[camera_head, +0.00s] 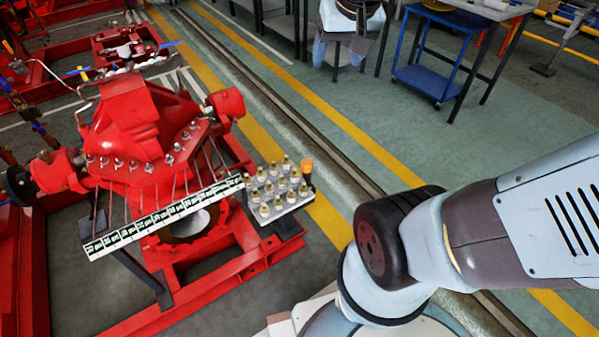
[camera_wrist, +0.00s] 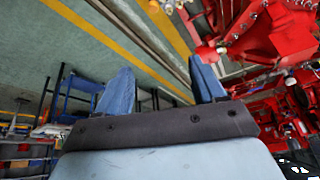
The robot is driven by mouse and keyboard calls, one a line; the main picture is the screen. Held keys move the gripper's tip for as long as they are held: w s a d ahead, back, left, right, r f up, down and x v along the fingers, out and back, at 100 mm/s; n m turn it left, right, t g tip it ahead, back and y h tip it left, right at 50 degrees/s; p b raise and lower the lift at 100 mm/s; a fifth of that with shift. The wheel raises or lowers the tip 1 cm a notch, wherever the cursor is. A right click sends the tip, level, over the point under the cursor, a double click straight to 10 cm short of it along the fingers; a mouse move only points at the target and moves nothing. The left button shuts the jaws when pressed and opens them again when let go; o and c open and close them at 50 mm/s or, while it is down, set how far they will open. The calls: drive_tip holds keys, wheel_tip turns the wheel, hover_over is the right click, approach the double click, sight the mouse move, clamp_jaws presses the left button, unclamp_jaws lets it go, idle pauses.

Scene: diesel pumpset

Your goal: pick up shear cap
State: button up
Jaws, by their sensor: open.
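Several small pale caps with brass-coloured tops stand in rows on a grey block (camera_head: 279,216) beside the red pump. Which of these is the shear cap I cannot tell. An orange-topped cylinder (camera_head: 306,168) stands at the block's far right corner. Similar small metal fittings (camera_head: 133,165) line the red pump flange. My gripper (camera_head: 339,55) is at the top middle of the head view, well apart from the block. Its two blue fingers are spread and empty, as the wrist view also shows (camera_wrist: 162,82). I cannot make out the caps clearly in the wrist view.
The red pump (camera_head: 135,120) with its frame fills the left. A white marked strip (camera_head: 165,214) runs in front of it, close to the block. A blue trolley (camera_head: 428,80) and tables stand at the back. Green floor between is clear.

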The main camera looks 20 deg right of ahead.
drive_tip(key=w+f+m+g, duration=0.1)
drive_tip(key=w+f, duration=0.7)
drive_tip(key=w, duration=0.2)
drive_tip(key=m+g, duration=0.2)
drive_tip(key=m, duration=0.1)
hover_over(303, 183)
wheel_tip(303, 183, down, 24)
drive_tip(key=shift+m+h, duration=0.4)
drive_tip(key=shift+d+f, duration=0.15)
drive_tip(key=shift+f, duration=15.15)
drive_tip(key=shift+c, duration=0.3)
drive_tip(key=c, duration=1)
drive_tip(key=shift+c, duration=0.2)
